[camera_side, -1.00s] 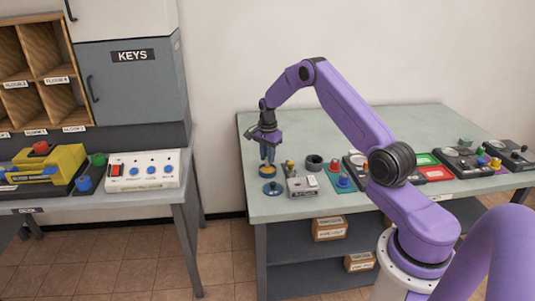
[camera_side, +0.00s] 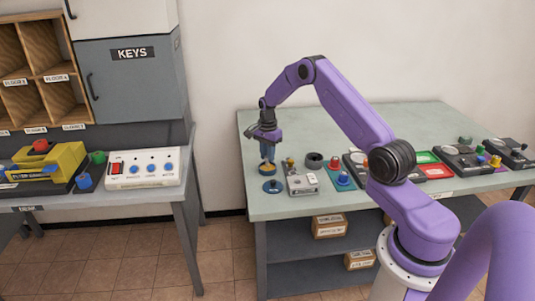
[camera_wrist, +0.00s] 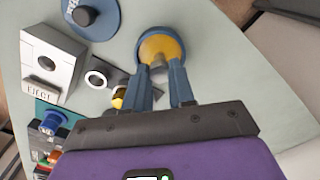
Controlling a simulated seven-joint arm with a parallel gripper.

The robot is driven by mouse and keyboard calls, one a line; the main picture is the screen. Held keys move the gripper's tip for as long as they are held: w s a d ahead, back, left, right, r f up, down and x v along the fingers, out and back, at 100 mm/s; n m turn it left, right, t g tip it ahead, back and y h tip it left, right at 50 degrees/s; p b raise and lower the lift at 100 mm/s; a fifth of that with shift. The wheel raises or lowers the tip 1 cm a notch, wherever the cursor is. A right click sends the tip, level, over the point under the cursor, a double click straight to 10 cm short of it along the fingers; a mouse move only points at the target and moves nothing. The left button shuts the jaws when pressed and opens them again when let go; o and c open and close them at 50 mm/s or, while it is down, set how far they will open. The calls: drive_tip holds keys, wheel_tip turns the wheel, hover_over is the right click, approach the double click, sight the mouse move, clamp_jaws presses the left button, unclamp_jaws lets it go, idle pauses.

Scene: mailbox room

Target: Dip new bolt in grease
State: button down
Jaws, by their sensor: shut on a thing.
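My gripper (camera_side: 266,150) is over the near left corner of the greenish table and points down. In the wrist view its two blue fingers (camera_wrist: 167,90) are shut on a small grey bolt (camera_wrist: 158,66). The bolt's tip is over or in a round blue tin of yellow grease (camera_wrist: 160,35); I cannot tell how deep it reaches. The grease tin also shows in the side view (camera_side: 265,171), directly under the fingers. A round blue lid (camera_side: 272,187) lies in front of the tin, and it shows in the wrist view (camera_wrist: 105,18).
A white box marked EJECT (camera_wrist: 50,65) stands beside the lid. The table behind my gripper is clear. A separate bench with a white switch panel (camera_side: 142,168) is at the left.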

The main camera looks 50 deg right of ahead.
drive_tip(key=shift+f, duration=0.45)
idle(1.2)
drive_tip(key=shift+r, duration=0.1)
drive_tip(key=shift+r, duration=3.45)
